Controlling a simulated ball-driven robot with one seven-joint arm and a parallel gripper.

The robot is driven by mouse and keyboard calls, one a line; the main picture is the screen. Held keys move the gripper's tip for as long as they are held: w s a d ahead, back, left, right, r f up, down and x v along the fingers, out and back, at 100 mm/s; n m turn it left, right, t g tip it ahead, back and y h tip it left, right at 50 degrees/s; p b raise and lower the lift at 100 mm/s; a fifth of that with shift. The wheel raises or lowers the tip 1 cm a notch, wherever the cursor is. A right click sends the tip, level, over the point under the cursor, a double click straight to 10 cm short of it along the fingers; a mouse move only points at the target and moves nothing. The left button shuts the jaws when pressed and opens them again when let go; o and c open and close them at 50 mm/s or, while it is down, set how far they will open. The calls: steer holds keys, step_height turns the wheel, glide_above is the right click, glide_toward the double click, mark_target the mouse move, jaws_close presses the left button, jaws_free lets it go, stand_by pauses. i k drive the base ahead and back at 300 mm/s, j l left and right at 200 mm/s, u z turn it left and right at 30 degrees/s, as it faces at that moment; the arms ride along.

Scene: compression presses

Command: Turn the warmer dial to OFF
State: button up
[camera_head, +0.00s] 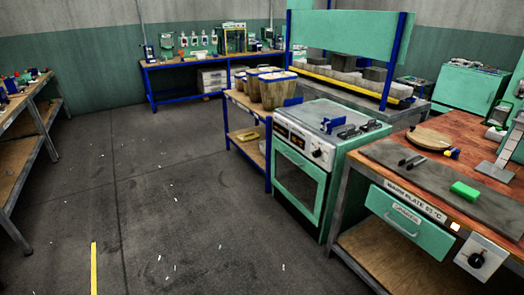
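The warmer dial (477,260) is a dark round knob on a pale square panel at the lower right. The panel sits on the front of the workbench, below the top's edge. The dial's markings and pointer are too small to read. A strip reading "WARM PLATE 63 °C" (416,200) runs along the bench edge, up and left of the dial. My gripper is not in view.
A green oven (304,173) with its own knob stands left of the bench. A green drawer (408,222) with a handle is left of the dial. The grey floor (150,185) at left and centre is open.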

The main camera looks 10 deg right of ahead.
mark_target(315, 154)
steer(key=i+j+u, duration=0.3)
steer(key=i, duration=0.5)
steer(key=i+j+u, duration=0.15)
steer(key=i+u, duration=0.2)
steer(key=i, duration=0.5)
steer(key=i+j+z, duration=0.1)
steer(key=i+z, duration=0.35)
steer(key=i+j+z, duration=1.35)
steer(key=k, duration=0.1)
